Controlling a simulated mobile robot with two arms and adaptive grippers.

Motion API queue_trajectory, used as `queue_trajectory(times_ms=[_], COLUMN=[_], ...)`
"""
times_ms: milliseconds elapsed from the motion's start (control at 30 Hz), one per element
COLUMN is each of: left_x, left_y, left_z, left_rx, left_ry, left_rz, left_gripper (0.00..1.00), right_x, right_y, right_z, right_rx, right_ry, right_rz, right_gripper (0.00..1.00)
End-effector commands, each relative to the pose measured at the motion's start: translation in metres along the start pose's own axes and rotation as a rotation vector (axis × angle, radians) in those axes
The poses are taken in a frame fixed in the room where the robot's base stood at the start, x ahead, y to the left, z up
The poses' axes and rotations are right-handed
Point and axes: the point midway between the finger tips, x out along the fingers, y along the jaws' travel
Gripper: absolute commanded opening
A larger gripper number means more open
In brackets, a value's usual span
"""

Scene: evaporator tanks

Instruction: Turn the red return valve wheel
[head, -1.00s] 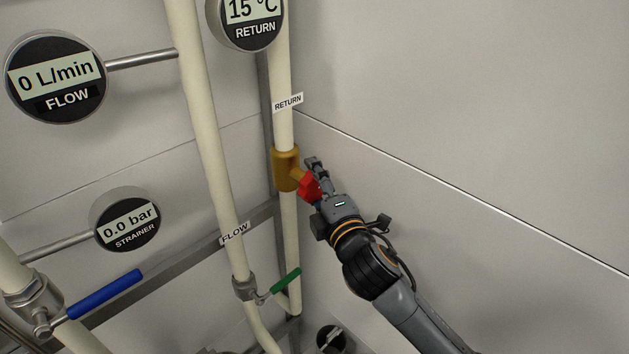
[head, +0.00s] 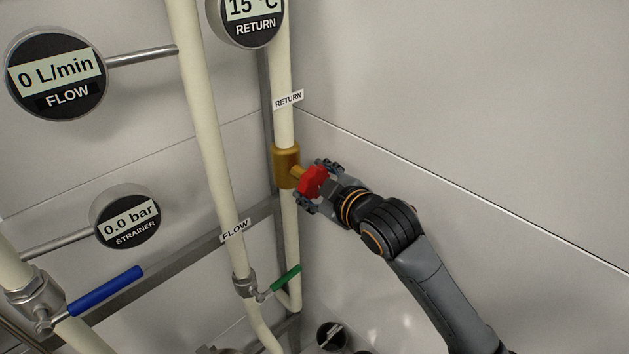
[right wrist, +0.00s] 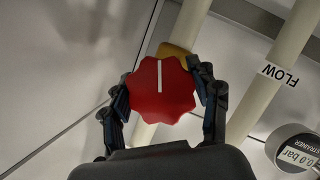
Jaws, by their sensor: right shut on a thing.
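The red return valve wheel (head: 312,181) sits on a brass valve body (head: 286,166) on the cream return pipe. In the right wrist view the wheel (right wrist: 161,90) is a scalloped red knob with a white line that points nearly straight up in the picture. My right gripper (head: 318,185) reaches in from the right. Its two fingers lie on either side of the wheel, and it is shut on it. In the right wrist view the fingers of my right gripper (right wrist: 163,92) flank the wheel left and right. My left gripper does not show.
A flow pipe with a green lever (head: 285,280) runs left of the return pipe. A blue lever (head: 105,291) is at lower left. The flow gauge (head: 56,75) reads 0 L/min, the strainer gauge (head: 128,221) 0.0 bar. The wall on the right is bare.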

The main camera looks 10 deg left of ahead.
Motion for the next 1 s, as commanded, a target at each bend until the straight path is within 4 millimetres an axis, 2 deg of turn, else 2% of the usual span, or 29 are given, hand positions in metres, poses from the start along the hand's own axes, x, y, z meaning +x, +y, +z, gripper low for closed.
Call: queue_trajectory(times_ms=[1000], left_x=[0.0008], left_y=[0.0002], left_z=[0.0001], left_rx=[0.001], left_ry=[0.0], left_rz=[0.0], left_gripper=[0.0], right_x=[-0.0004], right_y=[-0.0073], right_z=[-0.0001], right_rx=[0.862], right_ry=[-0.006], right_rz=[-0.357], right_gripper=[0.29])
